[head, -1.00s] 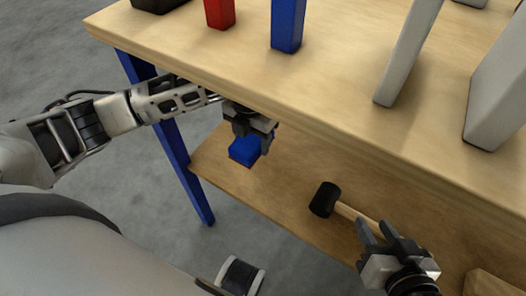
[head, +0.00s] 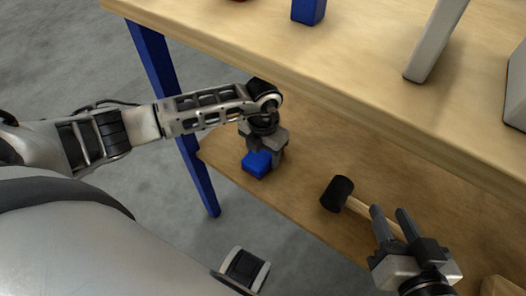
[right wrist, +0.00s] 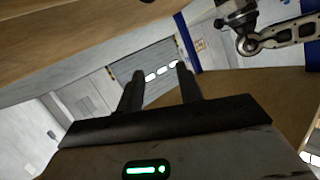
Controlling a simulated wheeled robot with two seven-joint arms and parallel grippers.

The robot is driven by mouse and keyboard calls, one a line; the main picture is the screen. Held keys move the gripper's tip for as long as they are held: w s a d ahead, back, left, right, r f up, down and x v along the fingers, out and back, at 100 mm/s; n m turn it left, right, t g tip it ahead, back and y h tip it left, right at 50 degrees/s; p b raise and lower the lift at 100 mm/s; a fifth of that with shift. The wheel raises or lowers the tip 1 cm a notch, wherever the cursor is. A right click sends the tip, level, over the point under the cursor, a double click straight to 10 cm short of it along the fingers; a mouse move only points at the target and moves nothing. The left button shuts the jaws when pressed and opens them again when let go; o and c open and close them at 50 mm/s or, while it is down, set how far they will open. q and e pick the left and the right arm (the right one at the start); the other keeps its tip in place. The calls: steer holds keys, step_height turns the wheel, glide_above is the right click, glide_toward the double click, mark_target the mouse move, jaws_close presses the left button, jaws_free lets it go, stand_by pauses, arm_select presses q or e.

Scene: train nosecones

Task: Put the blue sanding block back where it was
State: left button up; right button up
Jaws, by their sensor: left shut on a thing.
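The blue sanding block (head: 257,164) is at the left end of the wooden lower shelf (head: 318,160) in the head view. My left gripper (head: 267,155) is shut on it from above and partly hides it. I cannot tell whether the block touches the shelf or hangs just above it. My right gripper (head: 388,210) is open and empty over the shelf, to the right of the block. Its two spread fingers also show in the right wrist view (right wrist: 158,72).
A black-headed mallet (head: 337,193) with a wooden handle lies on the lower shelf, its handle partly behind my right gripper. The wooden bench top (head: 350,50) overhangs the shelf. A blue leg (head: 197,175) stands at the shelf's left end. The shelf between block and mallet is clear.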

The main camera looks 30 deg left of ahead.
arm_select(q)
steer(key=o, duration=1)
steer(key=shift+f, duration=0.1)
steer(key=shift+c, duration=0.2)
